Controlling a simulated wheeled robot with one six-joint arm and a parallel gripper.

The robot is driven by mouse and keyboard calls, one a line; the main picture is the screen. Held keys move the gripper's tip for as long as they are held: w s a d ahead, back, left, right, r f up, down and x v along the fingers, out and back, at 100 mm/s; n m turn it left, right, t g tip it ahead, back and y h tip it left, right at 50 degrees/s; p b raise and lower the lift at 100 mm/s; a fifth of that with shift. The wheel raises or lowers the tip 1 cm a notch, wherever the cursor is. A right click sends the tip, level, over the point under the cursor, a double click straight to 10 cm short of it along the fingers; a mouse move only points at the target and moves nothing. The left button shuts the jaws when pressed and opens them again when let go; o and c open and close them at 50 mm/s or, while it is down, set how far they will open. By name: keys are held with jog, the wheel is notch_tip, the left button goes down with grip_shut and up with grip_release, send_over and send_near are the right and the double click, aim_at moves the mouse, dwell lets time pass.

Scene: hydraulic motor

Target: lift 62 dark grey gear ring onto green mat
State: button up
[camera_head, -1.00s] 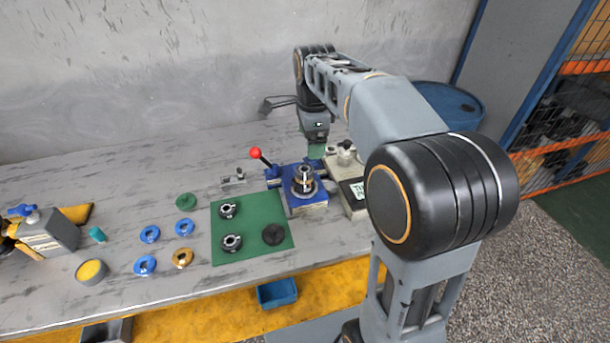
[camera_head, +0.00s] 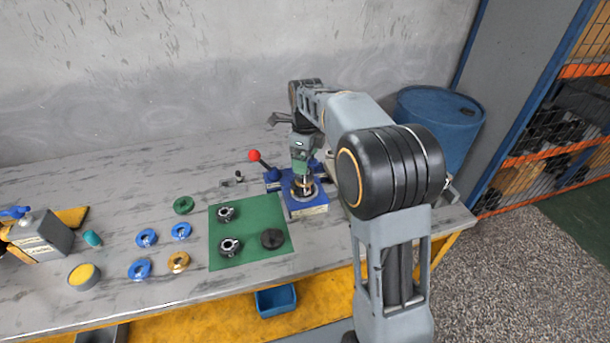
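The green mat (camera_head: 262,209) lies on the workbench and bears two dark grey gear rings, one at its upper left (camera_head: 226,213) and one at its lower left (camera_head: 229,247). A flat black disc (camera_head: 272,238) lies at its lower right. A blue fixture (camera_head: 309,206) stands just right of the mat, with a round metal part (camera_head: 303,188) on it. My gripper (camera_head: 302,179) points down right over that part. Its fingertips are small here and partly merge with the part, so I cannot tell whether they grip it. I cannot read any number 62.
A red-knobbed lever (camera_head: 254,155) rises at the fixture's left. Left of the mat lie several blue rings (camera_head: 146,238), a brass ring (camera_head: 178,262) and a green ring (camera_head: 183,205). A blue barrel (camera_head: 438,125) stands behind my arm. The rear bench is mostly clear.

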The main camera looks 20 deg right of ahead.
jog(key=shift+d+f, duration=0.1)
jog(key=shift+f, duration=2.55)
jog(key=c, duration=1.2)
jog(key=shift+w+r, duration=0.1)
jog(key=shift+r, duration=0.05)
jog(key=shift+r, duration=0.6)
jog(key=s+a+r, duration=0.3)
jog(key=s+r, duration=0.8)
jog(key=s, duration=0.2)
jog(key=shift+s+r+b, duration=0.3)
jog(key=shift+s+b, duration=0.1)
jog(key=shift+r, duration=0.2)
jog(key=shift+r+p, duration=0.6)
jog(key=shift+p, duration=0.25)
